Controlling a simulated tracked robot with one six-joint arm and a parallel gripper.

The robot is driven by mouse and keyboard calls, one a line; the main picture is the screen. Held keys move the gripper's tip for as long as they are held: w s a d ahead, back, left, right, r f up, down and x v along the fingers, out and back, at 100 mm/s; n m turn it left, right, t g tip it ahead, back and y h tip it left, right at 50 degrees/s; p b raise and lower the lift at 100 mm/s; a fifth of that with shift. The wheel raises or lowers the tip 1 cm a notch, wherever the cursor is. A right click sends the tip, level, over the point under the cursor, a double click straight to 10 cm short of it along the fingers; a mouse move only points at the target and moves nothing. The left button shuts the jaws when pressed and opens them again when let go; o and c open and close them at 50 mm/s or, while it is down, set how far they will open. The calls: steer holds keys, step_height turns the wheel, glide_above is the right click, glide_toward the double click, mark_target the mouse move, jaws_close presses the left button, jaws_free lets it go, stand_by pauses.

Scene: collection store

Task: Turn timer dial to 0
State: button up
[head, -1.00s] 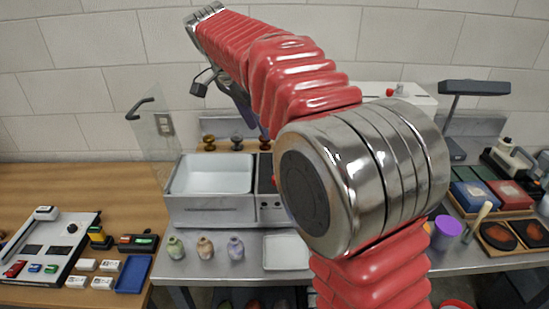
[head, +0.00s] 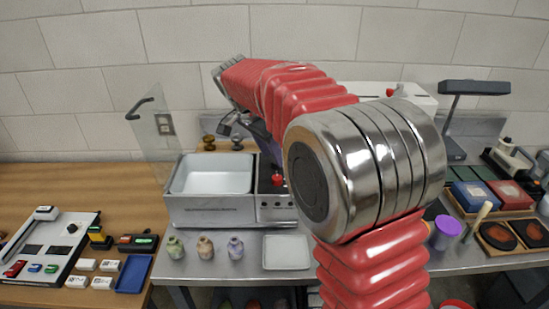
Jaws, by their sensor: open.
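A grey metal chamber (head: 212,211) with a white basin-like interior stands on the bench, its glass door (head: 150,135) swung open at left. Its control panel (head: 277,207) is on the right side, with small dark markings too small to read. A red knob (head: 277,181) sits on top of that panel section. I cannot make out which part is the timer dial, or its setting. My gripper (head: 229,124) is open and empty, in the air above the back of the chamber. It is small in the head view and partly hidden by my red arm.
Three small mottled jars (head: 205,247) and a white tray (head: 286,252) stand in front of the chamber. Brass-topped knobs (head: 209,142) stand behind it. A blue tray (head: 134,274) lies left, a purple cup (head: 446,231) right. My arm hides part of the bench.

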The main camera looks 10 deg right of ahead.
steer(key=shift+x, duration=1.25)
steer(key=shift+c, duration=0.2)
jaws_close()
